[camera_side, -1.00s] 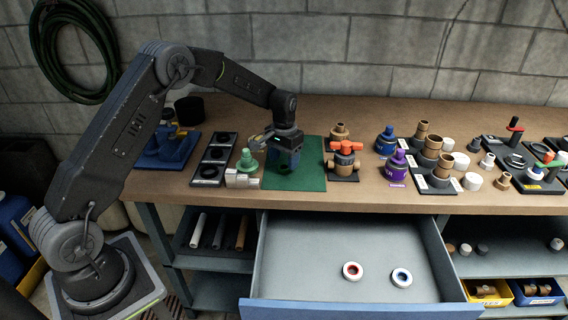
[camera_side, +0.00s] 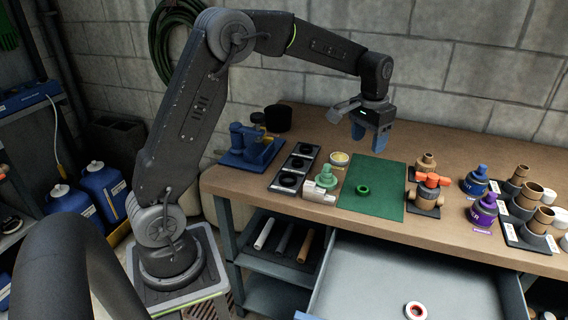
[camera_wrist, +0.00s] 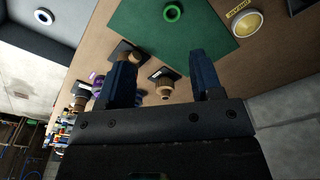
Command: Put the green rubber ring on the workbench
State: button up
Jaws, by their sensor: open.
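The green rubber ring (camera_side: 362,194) lies flat on the dark green mat (camera_side: 385,201) on the workbench (camera_side: 245,190). In the wrist view the ring (camera_wrist: 166,15) shows near the top edge, on the mat (camera_wrist: 215,30). My gripper (camera_side: 368,143) is above the bench, behind and above the ring and apart from it. In the wrist view its two blue fingers (camera_wrist: 163,55) are spread, with nothing held between them.
Left of the mat stand a pale green fitting (camera_side: 325,178) and a tray with black rings (camera_side: 290,179). Right of it is an orange-handled valve (camera_side: 428,192).

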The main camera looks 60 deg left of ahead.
jog(key=s+d+r+t, duration=0.1)
jog(key=s+d+r, duration=0.2)
jog(key=s, duration=0.4)
jog(key=s+d+r+m+t, duration=0.1)
jog(key=s+d+r, duration=0.15)
jog(key=s, duration=0.35)
jog(key=s+d+r+t, duration=0.1)
jog(key=s+d+r, duration=0.15)
jog(key=s, duration=0.45)
jog(key=s+d+f+t, duration=0.1)
jog(key=s+f, duration=0.1)
jog(key=s, duration=0.6)
jog(key=shift+m+t, duration=0.3)
jog(key=shift+t, duration=0.1)
jog(key=shift+o, duration=0.5)
jog(key=shift+s+f, duration=0.15)
jog(key=shift+s, duration=0.2)
